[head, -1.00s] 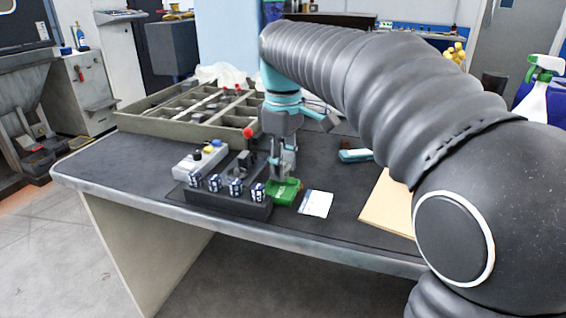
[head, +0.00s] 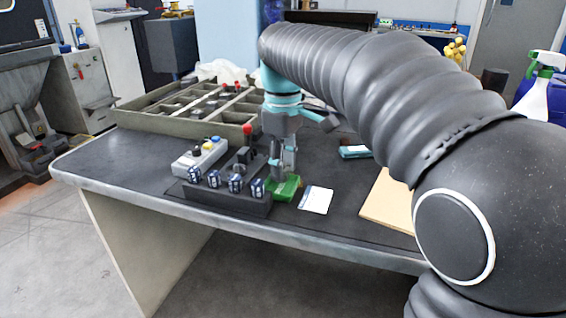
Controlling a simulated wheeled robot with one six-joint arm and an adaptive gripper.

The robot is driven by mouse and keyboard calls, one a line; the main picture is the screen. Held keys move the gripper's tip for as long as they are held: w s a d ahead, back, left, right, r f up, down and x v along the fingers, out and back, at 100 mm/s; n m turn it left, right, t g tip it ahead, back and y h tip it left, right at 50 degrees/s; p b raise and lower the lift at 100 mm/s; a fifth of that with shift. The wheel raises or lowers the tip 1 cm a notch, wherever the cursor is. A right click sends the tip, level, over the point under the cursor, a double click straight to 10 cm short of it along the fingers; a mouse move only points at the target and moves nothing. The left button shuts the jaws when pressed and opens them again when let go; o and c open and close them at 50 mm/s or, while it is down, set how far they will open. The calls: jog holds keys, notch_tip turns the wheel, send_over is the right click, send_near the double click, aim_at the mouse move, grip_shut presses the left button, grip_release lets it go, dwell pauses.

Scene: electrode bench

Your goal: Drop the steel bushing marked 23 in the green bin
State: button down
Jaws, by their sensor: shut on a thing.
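The green bin (head: 288,187) is a small open tray on the dark bench mat, at the right end of a black rack. My gripper (head: 283,176) points down just above the bin's back part. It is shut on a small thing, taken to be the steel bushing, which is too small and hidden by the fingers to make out. No mark 23 is readable. Several dark blocks with blue-and-white labels stand along the front of the black rack (head: 228,202); their labels are too small to read.
A grey box with coloured knobs (head: 200,157) and a red-knobbed lever (head: 247,131) stand left of my gripper. A divided tray (head: 150,122) lies behind. A white card (head: 316,200), a teal-and-black item (head: 355,152) and a tan board (head: 388,203) lie to the right.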

jog(key=shift+f, duration=0.3)
jog(key=c, duration=0.7)
grip_release()
jog(key=shift+o, duration=0.2)
jog(key=shift+r, duration=0.15)
notch_tip(320, 180, up, 12)
jog(key=shift+r+p, duration=1)
jog(key=shift+r, duration=1.35)
jog(key=shift+s, duration=0.1)
